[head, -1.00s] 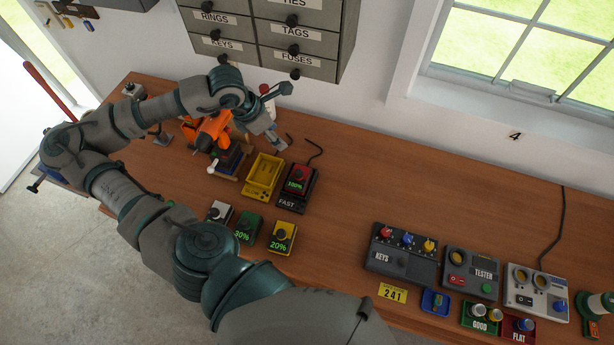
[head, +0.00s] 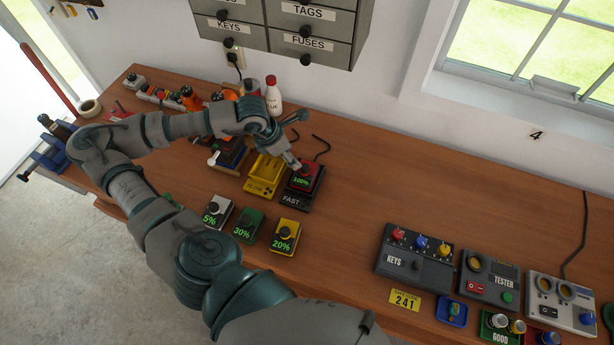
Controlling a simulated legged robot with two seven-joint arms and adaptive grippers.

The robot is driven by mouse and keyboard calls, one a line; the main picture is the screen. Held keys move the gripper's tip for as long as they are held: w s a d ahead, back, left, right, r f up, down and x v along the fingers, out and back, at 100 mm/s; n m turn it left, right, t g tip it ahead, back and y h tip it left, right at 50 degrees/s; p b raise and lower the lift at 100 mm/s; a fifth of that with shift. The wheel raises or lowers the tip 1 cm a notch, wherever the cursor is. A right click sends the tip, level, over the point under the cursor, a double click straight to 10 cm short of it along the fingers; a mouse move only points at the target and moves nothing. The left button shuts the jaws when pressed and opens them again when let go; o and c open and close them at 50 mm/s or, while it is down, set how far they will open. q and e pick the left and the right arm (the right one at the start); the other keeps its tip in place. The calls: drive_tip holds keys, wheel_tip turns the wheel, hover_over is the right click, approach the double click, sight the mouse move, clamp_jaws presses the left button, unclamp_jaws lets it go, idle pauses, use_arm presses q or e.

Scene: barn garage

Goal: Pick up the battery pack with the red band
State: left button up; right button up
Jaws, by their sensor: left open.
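The battery pack with the red band (head: 301,181) shows 100% in green and sits in the black charger marked FAST (head: 293,201). My left gripper (head: 298,141) is open, with one finger pointing up and right and the other pointing down close to the top of the red pack. Whether that finger touches the pack I cannot tell. Nothing is seen between the fingers. My right gripper is not in view.
The yellow SLOW charger (head: 262,176) stands empty left of the FAST charger. Packs marked 5% (head: 217,212), 30% (head: 248,225) and 20% (head: 285,237) stand in front. A white bottle (head: 273,99) is behind.

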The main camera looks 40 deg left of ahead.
sight(303, 167)
use_arm(q)
drive_tip(key=f, duration=0.2)
drive_tip(key=w+f, duration=0.1)
drive_tip(key=f, duration=0.1)
drive_tip(key=w+a+f, duration=0.1)
drive_tip(key=f, duration=0.1)
drive_tip(key=shift+w+p, duration=0.1)
drive_tip(key=shift+p, duration=0.2)
drive_tip(key=f, duration=0.1)
drive_tip(key=w+d+f+p, duration=0.1)
drive_tip(key=w+d+f, duration=0.1)
drive_tip(key=f, duration=0.1)
drive_tip(key=shift+d+p, duration=0.25)
drive_tip(key=shift+p, duration=0.05)
drive_tip(key=shift+f, duration=0.3)
drive_tip(key=shift+a, duration=0.3)
drive_tip(key=c, duration=0.3)
drive_tip(key=shift+a+f, duration=0.1)
drive_tip(key=shift+a, duration=0.25)
drive_tip(key=c, duration=0.8)
clamp_jaws()
drive_tip(key=shift+d, duration=0.4)
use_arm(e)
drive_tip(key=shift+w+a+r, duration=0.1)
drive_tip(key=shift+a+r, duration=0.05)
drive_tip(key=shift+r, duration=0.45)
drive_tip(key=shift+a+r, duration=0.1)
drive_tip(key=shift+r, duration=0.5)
